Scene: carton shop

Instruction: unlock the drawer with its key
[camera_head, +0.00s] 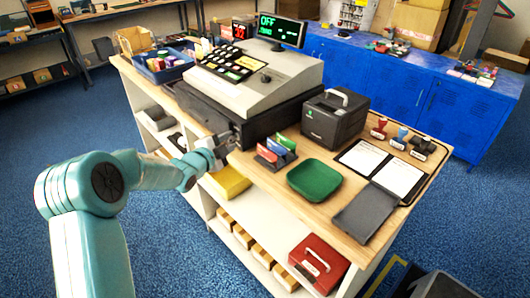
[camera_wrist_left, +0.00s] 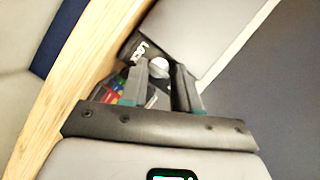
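The black cash drawer (camera_head: 207,109) sits under the register on the wooden counter, and it looks shut. My left gripper (camera_head: 219,148) is at the near corner of the drawer's front. In the left wrist view, its two fingers (camera_wrist_left: 163,68) stand apart, with a gap between them. A small whitish round piece (camera_wrist_left: 159,64) shows between the fingertips, close to a dark face with white lettering (camera_wrist_left: 140,50). I cannot tell whether this piece is the lock or part of the key, or whether it touches the fingers. No key can be made out clearly. My right gripper is out of view.
The grey register (camera_head: 262,83) stands on the drawer. A yellow item (camera_head: 229,182) and a red box (camera_head: 319,262) are on shelves below the counter.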

